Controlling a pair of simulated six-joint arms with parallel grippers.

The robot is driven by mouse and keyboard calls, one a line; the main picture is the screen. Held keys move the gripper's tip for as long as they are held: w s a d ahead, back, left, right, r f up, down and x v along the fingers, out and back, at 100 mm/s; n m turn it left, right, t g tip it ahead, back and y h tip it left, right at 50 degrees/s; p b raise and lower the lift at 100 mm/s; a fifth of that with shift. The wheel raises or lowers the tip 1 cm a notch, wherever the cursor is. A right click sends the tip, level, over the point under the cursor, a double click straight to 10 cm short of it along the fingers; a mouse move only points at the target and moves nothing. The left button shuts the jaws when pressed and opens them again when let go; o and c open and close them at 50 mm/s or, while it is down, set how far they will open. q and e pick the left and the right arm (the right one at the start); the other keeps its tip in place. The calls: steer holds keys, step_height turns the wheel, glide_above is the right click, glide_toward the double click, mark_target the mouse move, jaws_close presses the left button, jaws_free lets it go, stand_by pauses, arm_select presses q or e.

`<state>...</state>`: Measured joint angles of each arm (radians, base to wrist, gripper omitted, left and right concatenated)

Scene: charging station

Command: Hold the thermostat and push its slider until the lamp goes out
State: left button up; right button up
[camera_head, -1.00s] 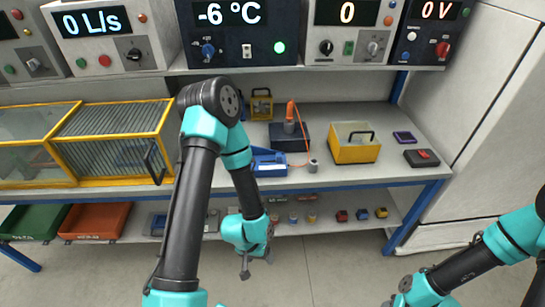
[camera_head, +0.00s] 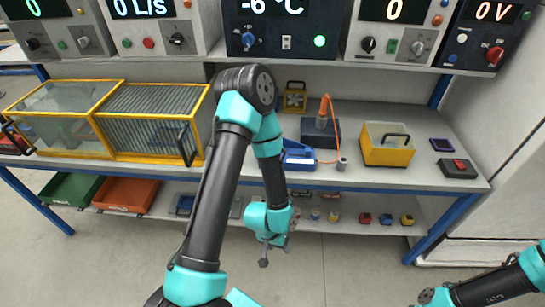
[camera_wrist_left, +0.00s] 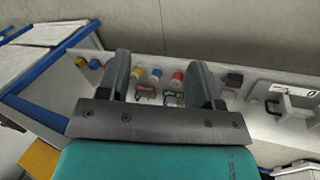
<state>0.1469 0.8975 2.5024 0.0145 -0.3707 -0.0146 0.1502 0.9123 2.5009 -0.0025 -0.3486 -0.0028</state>
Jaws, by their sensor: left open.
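No part can be told for sure as the thermostat or its slider. A dark blue unit (camera_head: 290,28) at the top of the head view reads -6 °C and has a blue knob, a small white switch and a lit green lamp (camera_head: 320,41). My left gripper (camera_head: 276,252) is open and empty, in front of the lower shelf and pointing down. In the left wrist view its two fingers (camera_wrist_left: 163,62) stand apart, with small shelf parts visible beyond them. My right arm enters at the lower right; its gripper (camera_head: 428,298) is at the bottom edge and its fingers are unclear.
The bench top (camera_head: 400,174) holds a yellow-framed cage (camera_head: 150,117), a blue device (camera_head: 299,157), a yellow box (camera_head: 387,150) and a black box with a red button (camera_head: 457,168). The lower shelf (camera_head: 345,222) holds several small parts, plus green (camera_head: 72,188) and orange (camera_head: 126,194) bins.

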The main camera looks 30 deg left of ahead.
arm_select(q)
steer(key=w+a+r+n+t+y, duration=0.1)
steer(key=w+a+r+t+y, duration=0.2)
steer(key=r, duration=0.6)
steer(key=w+a+r+n+t+y, duration=0.1)
steer(key=a+r+t+y, duration=0.3)
steer(key=r, duration=0.5)
steer(key=w+a+r+n+t+y, duration=0.1)
steer(key=w+a+r+t+y, duration=0.2)
steer(key=a+r, duration=0.4)
step_height(320, 180, up, 3)
steer(key=shift+w+f+n, duration=0.15)
steer(key=shift+w+n, duration=0.15)
steer(key=shift+w, duration=0.55)
steer(key=shift+w, duration=0.1)
steer(key=shift+t, duration=0.3)
steer(key=x, duration=1.7)
steer(key=shift+a+f, duration=0.1)
steer(key=shift+a, duration=0.15)
steer(key=shift+c, duration=0.2)
jaws_close()
